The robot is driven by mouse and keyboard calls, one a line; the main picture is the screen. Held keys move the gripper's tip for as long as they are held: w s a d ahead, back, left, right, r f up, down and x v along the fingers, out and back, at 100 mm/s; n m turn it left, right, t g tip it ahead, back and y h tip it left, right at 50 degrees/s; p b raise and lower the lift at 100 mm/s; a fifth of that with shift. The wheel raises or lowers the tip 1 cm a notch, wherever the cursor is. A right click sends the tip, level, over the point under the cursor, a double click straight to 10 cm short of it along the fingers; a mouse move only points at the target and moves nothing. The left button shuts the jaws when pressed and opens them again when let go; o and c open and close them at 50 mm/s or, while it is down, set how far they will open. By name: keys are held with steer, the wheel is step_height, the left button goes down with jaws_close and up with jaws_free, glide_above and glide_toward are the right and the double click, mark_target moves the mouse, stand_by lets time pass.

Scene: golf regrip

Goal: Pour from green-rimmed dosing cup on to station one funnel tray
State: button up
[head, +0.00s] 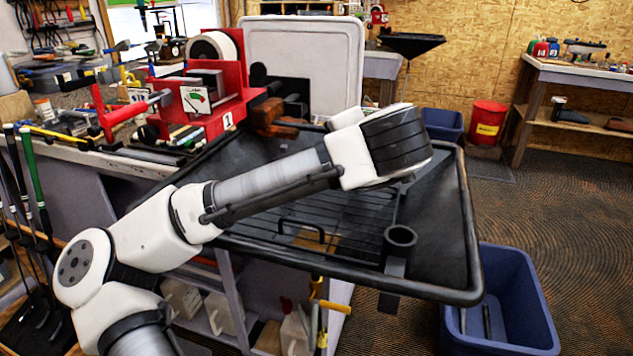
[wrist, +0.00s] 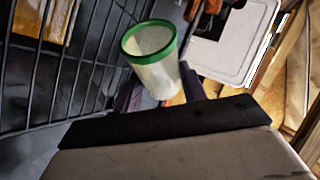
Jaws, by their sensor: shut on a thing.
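The green-rimmed dosing cup (wrist: 152,62) shows in the wrist view, pale and translucent with a bright green rim. My gripper (wrist: 160,92) is shut on the cup, with its dark fingers on either side of the lower wall. The cup's mouth faces partly toward the wrist camera; I cannot tell what is inside. In the head view my wrist hides the gripper and cup. The station one funnel tray (head: 445,215) is a wide black sloped tray with a wire grate. My wrist is above it. The grate (wrist: 62,95) also shows behind the cup in the wrist view.
A red vise (head: 215,110) with a "1" label stands at the tray's back left. A brown clamp (head: 272,120) sits at the tray's back edge. A black ring holder (head: 401,237) is at the front. A blue bin (head: 515,300) stands on the floor at right.

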steer(key=shift+r+g+y+p, duration=0.25)
steer(key=shift+g+y+p, duration=0.05)
steer(key=shift+p, duration=0.65)
steer(key=m+g+y+p, duration=0.2)
steer(key=p, duration=0.4)
steer(key=shift+f+m, duration=0.15)
steer(key=shift+m, duration=0.15)
steer(key=g+y+p, duration=0.1)
steer(key=p, duration=0.2)
steer(key=shift+f+m, duration=0.1)
steer(key=shift+m, duration=0.3)
steer(key=shift+f+g+y+p, duration=0.3)
steer(key=shift+g+p, duration=0.15)
steer(key=shift+g, duration=0.05)
